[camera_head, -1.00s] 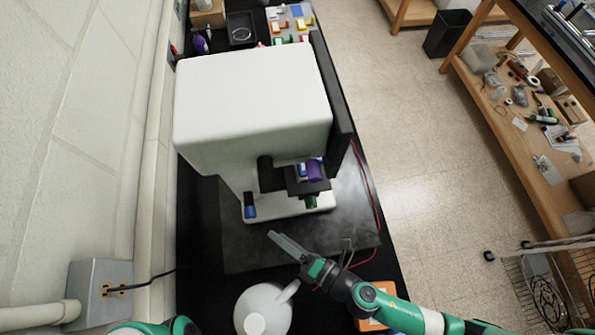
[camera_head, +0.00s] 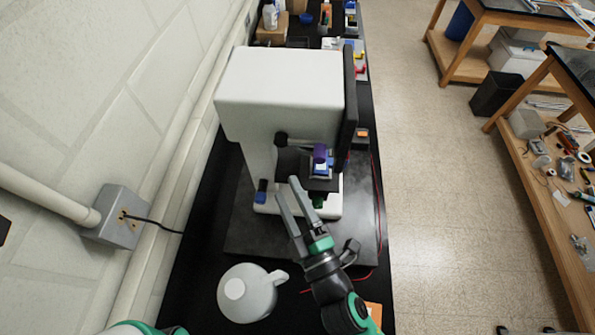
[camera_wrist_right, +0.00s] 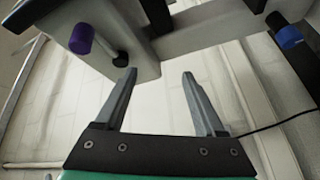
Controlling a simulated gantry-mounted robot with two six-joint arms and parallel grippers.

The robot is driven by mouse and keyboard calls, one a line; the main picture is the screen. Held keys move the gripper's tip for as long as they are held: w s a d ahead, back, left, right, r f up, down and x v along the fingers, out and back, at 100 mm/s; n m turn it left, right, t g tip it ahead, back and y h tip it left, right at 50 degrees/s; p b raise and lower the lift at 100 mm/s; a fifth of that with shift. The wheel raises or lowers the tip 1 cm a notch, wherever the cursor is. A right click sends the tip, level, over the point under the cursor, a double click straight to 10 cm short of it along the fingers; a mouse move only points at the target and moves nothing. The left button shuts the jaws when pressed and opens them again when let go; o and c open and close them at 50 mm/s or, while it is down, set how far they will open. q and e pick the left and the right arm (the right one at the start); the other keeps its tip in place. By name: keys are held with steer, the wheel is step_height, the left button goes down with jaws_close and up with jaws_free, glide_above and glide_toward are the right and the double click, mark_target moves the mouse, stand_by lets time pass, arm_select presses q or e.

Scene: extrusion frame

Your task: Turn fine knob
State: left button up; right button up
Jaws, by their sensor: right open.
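A white microscope-like machine (camera_head: 280,85) stands on a dark slab. Under its head it has a purple knob (camera_head: 320,153) and a green knob (camera_head: 318,201); a blue knob (camera_head: 262,186) is at its lower left. My right gripper (camera_head: 287,187) is open and empty, in front of the machine with its fingers pointing toward it. In the right wrist view, the purple knob (camera_wrist_right: 81,38) is upper left of the open fingers (camera_wrist_right: 158,74) and the blue knob (camera_wrist_right: 289,36) is upper right. Neither is between the fingers. Which knob is the fine one, I cannot tell. My left gripper is out of view.
A white jug (camera_head: 246,292) stands on the black bench left of my right arm. The dark slab (camera_head: 265,240) has bare room in front of the machine. A grey wall socket box (camera_head: 121,215) with a cable is at left. Several small items lie behind the machine.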

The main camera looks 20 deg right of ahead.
steer(key=r+m, duration=0.1)
steer(key=r, duration=0.1)
steer(key=w+d+r+m, duration=0.1)
steer(key=r, duration=0.1)
steer(key=w+r+m+t+h, duration=0.1)
steer(key=r, duration=0.1)
steer(key=shift+d+r, duration=0.3)
steer(key=shift+d, duration=0.1)
